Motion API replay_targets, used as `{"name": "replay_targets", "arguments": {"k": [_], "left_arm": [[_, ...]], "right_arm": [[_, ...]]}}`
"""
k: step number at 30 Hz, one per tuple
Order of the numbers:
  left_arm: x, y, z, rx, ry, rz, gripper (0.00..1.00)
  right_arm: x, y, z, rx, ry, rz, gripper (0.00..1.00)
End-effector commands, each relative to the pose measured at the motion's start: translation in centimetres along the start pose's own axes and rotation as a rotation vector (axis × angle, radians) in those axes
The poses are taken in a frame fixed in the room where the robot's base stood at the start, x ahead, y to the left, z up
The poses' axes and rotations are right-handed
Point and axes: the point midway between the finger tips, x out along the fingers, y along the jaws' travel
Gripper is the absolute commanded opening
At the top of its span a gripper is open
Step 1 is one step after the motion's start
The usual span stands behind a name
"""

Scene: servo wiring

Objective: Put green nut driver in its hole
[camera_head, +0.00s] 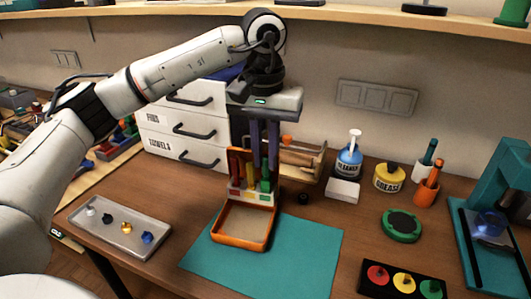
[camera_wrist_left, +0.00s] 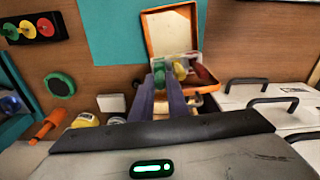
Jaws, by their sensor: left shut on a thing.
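The green nut driver (camera_head: 265,177) stands upright at the right end of the pale rack (camera_head: 250,195), behind its green label. Its lower end is hidden, so I cannot tell how deep it sits. My left gripper (camera_head: 264,165) points down from above with its fingers shut on the green driver's top. In the left wrist view the fingers close around the green handle (camera_wrist_left: 159,67). A yellow driver (camera_head: 249,171) and a red driver (camera_head: 235,165) stand beside it in the rack. My right gripper is not in view.
An orange-rimmed tray (camera_head: 243,244) lies in front of the rack on a teal mat (camera_head: 310,250). A grey tray (camera_head: 122,245) is at left, white drawers (camera_head: 185,130) behind. A cleaner bottle (camera_head: 349,158) and grease jar (camera_head: 388,178) stand right. The mat's right part is clear.

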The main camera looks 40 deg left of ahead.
Motion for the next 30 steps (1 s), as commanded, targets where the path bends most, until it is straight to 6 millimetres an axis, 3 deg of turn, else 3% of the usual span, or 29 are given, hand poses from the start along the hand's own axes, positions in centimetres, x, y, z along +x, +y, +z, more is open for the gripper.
{"name": "replay_targets", "arguments": {"k": [27,28,30], "left_arm": [[1.4,0.0,0.0,0.000,0.000,0.001,0.00],[1.4,0.0,0.0,0.000,0.000,0.001,0.18],[1.4,0.0,0.0,0.000,0.000,0.001,0.29]], "right_arm": [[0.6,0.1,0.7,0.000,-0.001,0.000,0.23],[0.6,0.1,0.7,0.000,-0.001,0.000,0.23],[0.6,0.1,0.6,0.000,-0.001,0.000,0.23]]}}
